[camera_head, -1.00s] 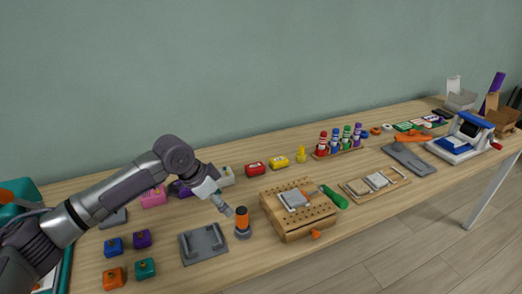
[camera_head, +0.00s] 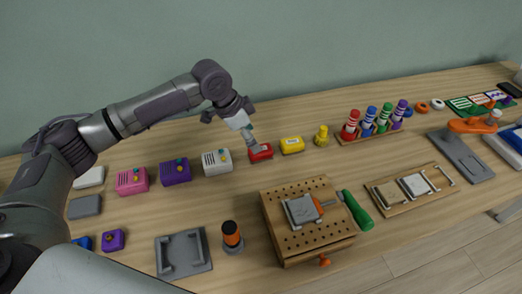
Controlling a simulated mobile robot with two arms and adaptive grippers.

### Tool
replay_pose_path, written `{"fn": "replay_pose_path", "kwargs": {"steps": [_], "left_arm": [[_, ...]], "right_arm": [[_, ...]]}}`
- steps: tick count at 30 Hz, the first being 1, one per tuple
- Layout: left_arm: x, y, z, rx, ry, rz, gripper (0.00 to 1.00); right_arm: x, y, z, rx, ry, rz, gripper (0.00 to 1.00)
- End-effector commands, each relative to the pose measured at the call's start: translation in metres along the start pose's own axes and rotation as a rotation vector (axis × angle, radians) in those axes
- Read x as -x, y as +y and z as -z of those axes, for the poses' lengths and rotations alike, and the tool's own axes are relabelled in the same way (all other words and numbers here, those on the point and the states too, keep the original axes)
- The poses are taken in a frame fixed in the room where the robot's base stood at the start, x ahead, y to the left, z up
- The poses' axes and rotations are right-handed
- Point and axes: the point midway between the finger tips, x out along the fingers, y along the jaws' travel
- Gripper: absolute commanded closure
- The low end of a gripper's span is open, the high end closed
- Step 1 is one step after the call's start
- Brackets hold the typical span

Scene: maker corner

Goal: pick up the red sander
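The red sander (camera_head: 261,153) appears to be the small red block with a pale label, at the back of the wooden table between a white block and a yellow block. My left arm reaches in from the left, and my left gripper (camera_head: 250,140) points down at the sander. Its fingertips overlap the sander's back left part in the view. I cannot tell if they touch it, or if they are open or shut. My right gripper is not in view.
A white block (camera_head: 217,162) stands close left of the sander and a yellow block (camera_head: 292,145) close right. In front are a pegboard box (camera_head: 330,238), an orange-and-black cylinder (camera_head: 232,236) and a grey tray (camera_head: 207,262). Bare tabletop lies just in front of the sander.

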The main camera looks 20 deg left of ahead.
Motion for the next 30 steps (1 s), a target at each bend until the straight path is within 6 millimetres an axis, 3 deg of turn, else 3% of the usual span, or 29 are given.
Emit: {"fn": "replay_pose_path", "kwargs": {"steps": [3,10,19,28,30], "left_arm": [[-0.019,0.0,0.0,0.001,-0.001,-0.001,0.25],[-0.035,-0.002,0.0,0.002,-0.001,-0.001,0.25],[-0.076,-0.008,-0.003,0.001,-0.002,-0.001,0.25],[-0.081,-0.008,-0.003,0.001,0.0,0.001,0.25],[-0.081,-0.008,-0.003,0.001,0.0,0.001,0.37]], "right_arm": [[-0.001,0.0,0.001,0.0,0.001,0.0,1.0],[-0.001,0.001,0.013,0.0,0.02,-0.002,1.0],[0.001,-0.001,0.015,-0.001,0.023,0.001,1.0],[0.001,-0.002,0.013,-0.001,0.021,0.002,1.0],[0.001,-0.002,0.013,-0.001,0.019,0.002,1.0]]}}
